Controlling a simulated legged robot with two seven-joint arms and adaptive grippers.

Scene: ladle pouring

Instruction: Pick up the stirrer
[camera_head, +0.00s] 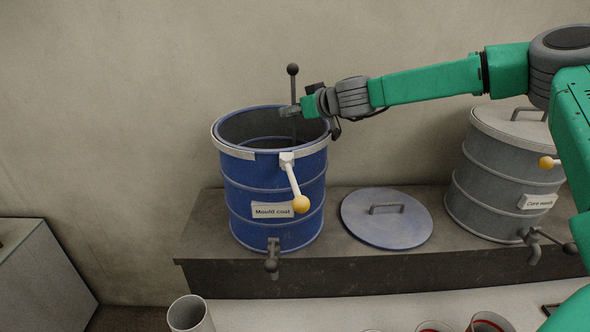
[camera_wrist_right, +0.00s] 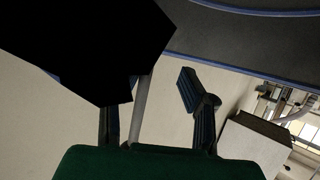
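The stirrer (camera_head: 293,80) is a thin upright rod with a dark ball on top, standing in the open blue drum (camera_head: 275,200) labelled "Mould coat". Its lower end is hidden inside the drum. My right gripper (camera_head: 289,111) is at the rod, just above the drum's rim, reaching in from the right. In the right wrist view, the grey rod (camera_wrist_right: 141,108) passes between the two spread fingers of my right gripper (camera_wrist_right: 152,105), nearer the left finger. A black shape hides part of that finger. My left gripper is not in view.
A blue lid (camera_head: 386,222) lies on the dark ledge (camera_head: 350,268) right of the drum. A grey lidded drum (camera_head: 480,175) stands farther right. The blue drum has a yellow-tipped handle (camera_head: 300,203) and a tap (camera_head: 272,262) in front. Several cups stand on the pale front surface.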

